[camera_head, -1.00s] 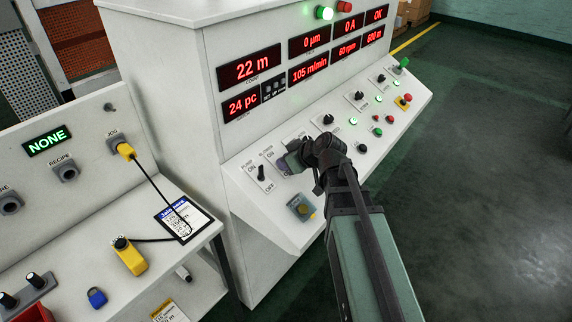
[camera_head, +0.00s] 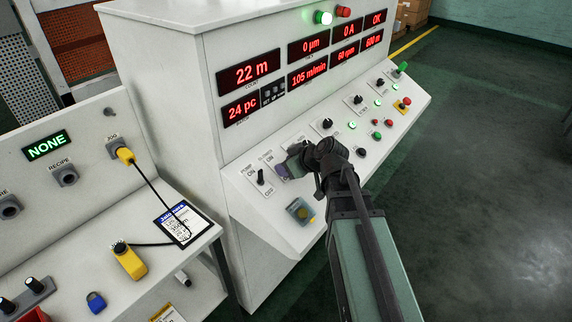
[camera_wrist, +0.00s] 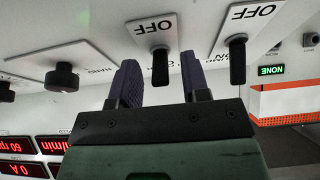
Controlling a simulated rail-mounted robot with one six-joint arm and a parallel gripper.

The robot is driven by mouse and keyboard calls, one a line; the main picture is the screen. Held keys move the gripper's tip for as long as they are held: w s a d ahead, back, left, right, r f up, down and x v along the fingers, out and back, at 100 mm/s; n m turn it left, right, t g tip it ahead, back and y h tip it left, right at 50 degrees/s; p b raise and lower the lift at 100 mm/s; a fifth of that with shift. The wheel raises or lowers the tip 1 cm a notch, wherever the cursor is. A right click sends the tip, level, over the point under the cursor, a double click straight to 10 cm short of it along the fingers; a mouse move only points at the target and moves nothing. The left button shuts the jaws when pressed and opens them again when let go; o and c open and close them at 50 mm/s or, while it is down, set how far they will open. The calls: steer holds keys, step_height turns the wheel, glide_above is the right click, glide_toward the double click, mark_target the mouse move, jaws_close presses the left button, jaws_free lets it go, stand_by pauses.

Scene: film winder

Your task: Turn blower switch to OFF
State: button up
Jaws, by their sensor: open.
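My gripper (camera_head: 287,168) is at the blower switch spot on the sloped white panel, beside the "BLOWER" label. In the wrist view, my gripper (camera_wrist: 158,66) is open, with its two dark purple fingers on either side of a black lever switch (camera_wrist: 160,67). I cannot tell whether the fingers touch it. An "OFF" label is above this switch in that inverted view, and the lever points away from it. In the head view my gripper hides the blower switch. The pump switch (camera_head: 261,176) stands to its left, and also shows in the wrist view (camera_wrist: 237,62).
More black knobs (camera_head: 327,124) and lit buttons (camera_head: 352,125) run up the panel to the right. A grey-blue box with a yellow button (camera_head: 300,210) sits below my gripper. Red displays (camera_head: 249,72) line the console. Open floor is at right.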

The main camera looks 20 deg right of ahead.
steer(key=p+v, duration=0.5)
steer(key=v, duration=0.5)
steer(key=shift+p, duration=0.35)
steer(key=shift+r, duration=0.1)
